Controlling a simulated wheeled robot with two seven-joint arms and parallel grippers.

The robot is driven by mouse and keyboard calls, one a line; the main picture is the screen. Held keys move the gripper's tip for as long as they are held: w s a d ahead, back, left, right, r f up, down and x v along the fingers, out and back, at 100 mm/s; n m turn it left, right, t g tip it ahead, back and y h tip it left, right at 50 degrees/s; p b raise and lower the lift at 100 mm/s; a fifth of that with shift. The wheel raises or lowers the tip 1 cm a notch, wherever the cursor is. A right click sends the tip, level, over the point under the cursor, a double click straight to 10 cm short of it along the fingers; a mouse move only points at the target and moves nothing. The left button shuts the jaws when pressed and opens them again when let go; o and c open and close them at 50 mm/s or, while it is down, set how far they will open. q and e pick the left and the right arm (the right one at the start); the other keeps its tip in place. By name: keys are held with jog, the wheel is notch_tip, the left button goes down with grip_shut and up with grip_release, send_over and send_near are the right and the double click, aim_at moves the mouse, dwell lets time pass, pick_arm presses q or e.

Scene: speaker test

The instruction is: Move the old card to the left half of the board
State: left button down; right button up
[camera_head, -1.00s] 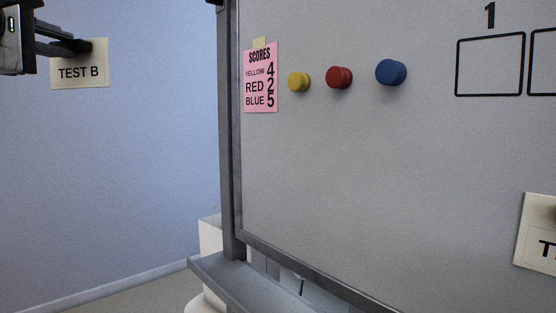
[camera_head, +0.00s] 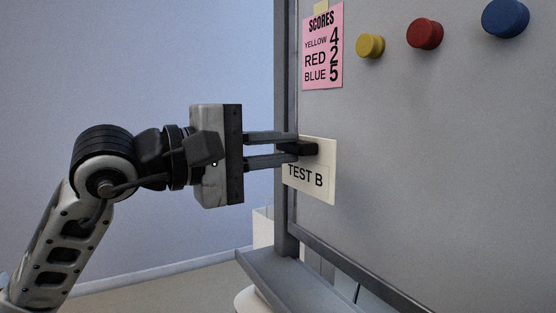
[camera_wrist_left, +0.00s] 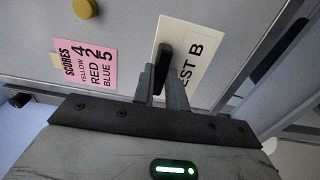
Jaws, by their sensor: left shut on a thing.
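A cream card (camera_head: 322,168) printed "TEST B" is at the lower left edge of the grey board (camera_head: 430,190), overlapping its frame in the head view. My left gripper (camera_head: 298,149) is shut on the black grip on the card's face. In the left wrist view the card (camera_wrist_left: 197,62) lies in front of the fingers, with the black grip (camera_wrist_left: 163,62) between them, covering part of the lettering. I cannot tell whether the card touches the board. No other card shows now. My right gripper is not in view.
A pink score sheet (camera_head: 323,60) reads yellow 4, red 2, blue 5. Yellow (camera_head: 370,46), red (camera_head: 425,33) and blue (camera_head: 505,18) round magnets sit to its right. The board's lower area is bare. A grey ledge (camera_head: 290,285) juts out below.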

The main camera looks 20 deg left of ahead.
aim_at(314, 149)
pick_arm(q)
jog(key=shift+s+d+f, duration=0.2)
jog(key=shift+p+x, duration=0.6)
jog(key=shift+x, duration=0.15)
jog(key=shift+w+d+p, duration=0.4)
jog(key=shift+w+d, duration=0.05)
jog(key=shift+w, duration=0.1)
jog(key=shift+p+x, duration=0.55)
jog(key=shift+x, duration=0.45)
jog(key=shift+w+d, duration=0.2)
jog(key=shift+w, duration=0.05)
jog(key=shift+x, duration=1.1)
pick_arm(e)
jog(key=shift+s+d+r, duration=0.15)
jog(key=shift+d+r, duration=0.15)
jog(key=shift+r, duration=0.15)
pick_arm(q)
jog(key=shift+w+d, duration=0.3)
jog(key=shift+w, duration=0.05)
